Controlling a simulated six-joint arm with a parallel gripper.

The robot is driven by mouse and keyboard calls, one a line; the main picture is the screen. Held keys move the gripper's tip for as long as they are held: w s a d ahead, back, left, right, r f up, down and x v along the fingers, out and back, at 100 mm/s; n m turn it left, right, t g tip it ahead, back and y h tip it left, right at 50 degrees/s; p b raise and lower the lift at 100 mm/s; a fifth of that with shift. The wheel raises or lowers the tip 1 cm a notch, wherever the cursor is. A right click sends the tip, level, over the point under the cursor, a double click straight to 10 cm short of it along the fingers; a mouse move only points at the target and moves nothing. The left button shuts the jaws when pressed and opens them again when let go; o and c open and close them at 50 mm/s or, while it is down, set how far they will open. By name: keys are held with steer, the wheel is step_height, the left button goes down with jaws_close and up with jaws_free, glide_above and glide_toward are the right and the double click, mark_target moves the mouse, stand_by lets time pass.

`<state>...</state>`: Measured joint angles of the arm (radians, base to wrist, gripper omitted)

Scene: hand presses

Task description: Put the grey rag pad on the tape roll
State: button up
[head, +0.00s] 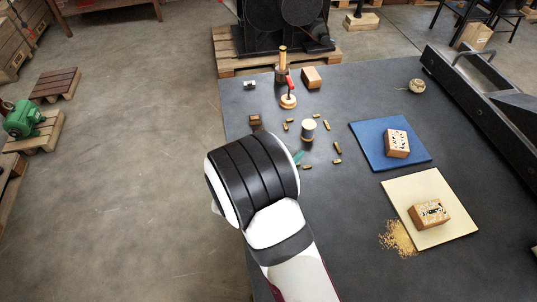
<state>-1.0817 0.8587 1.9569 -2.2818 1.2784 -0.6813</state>
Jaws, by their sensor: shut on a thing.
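A small round pale roll (417,86) lies at the back right of the table, and it is likely the tape roll. A cream-topped dark spool (308,128) stands upright near the middle, right of my wrist. I cannot make out the grey rag pad anywhere in the head view. My arm's black ridged wrist (252,178) hangs over the table's left edge. It hides my gripper's jaws and whatever is between or below them. A small teal sliver shows at the wrist's right side, too little to identify.
Several brass casings lie around the spool. A red-handled stamp (288,100) and a wooden block (312,77) stand behind. A blue mat (365,135) and a cream mat (450,232) each carry a patterned block. Sawdust (398,238) lies beside the cream mat. The table's right back is mostly clear.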

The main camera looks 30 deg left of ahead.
steer(key=w+d+r, duration=0.4)
steer(key=d, duration=0.1)
steer(key=s+a+f, duration=0.1)
steer(key=a+f, duration=0.1)
steer(key=a, duration=0.1)
steer(key=s+a+f, duration=0.1)
steer(key=a+f, duration=0.1)
steer(key=a, duration=0.2)
steer(key=s+a+f, duration=0.1)
steer(key=a+f, duration=0.1)
steer(key=a, duration=0.2)
steer(key=shift+a+f, duration=0.2)
steer(key=shift+a, duration=0.05)
steer(key=shift+a+f, duration=0.15)
steer(key=shift+f, duration=0.95)
steer(key=shift+a+f, duration=0.1)
steer(key=shift+f, duration=0.95)
steer(key=shift+f, duration=0.1)
steer(key=o, duration=1.4)
steer(key=shift+c, duration=0.2)
